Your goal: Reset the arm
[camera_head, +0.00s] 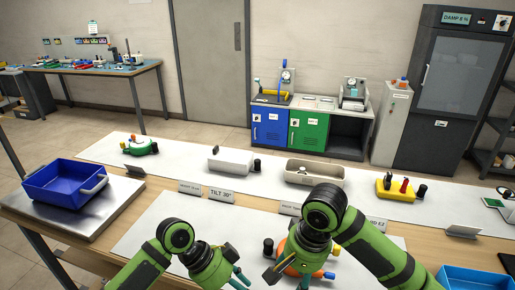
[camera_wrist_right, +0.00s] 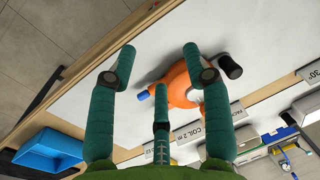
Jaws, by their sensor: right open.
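My right gripper (camera_head: 286,276) is low over the front white mat, at the orange device. In the right wrist view its teal fingers (camera_wrist_right: 158,58) are spread open, with nothing clasped between them. The orange device (camera_wrist_right: 181,84) has a blue tip and a black knob and lies on the white surface, partly behind a finger. In the head view the orange device (camera_head: 292,254) is partly hidden by the right gripper. My left gripper (camera_head: 238,279) is at the bottom edge, left of the device; its fingers are partly cut off, so its opening is unclear.
A blue bin (camera_head: 64,184) sits on a metal plate at left. A second blue bin (camera_head: 477,279) is at lower right. On the rear strip are a green device (camera_head: 139,146), a white box (camera_head: 231,162), a beige tray (camera_head: 315,171) and a yellow device (camera_head: 398,188). Label stands line the middle.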

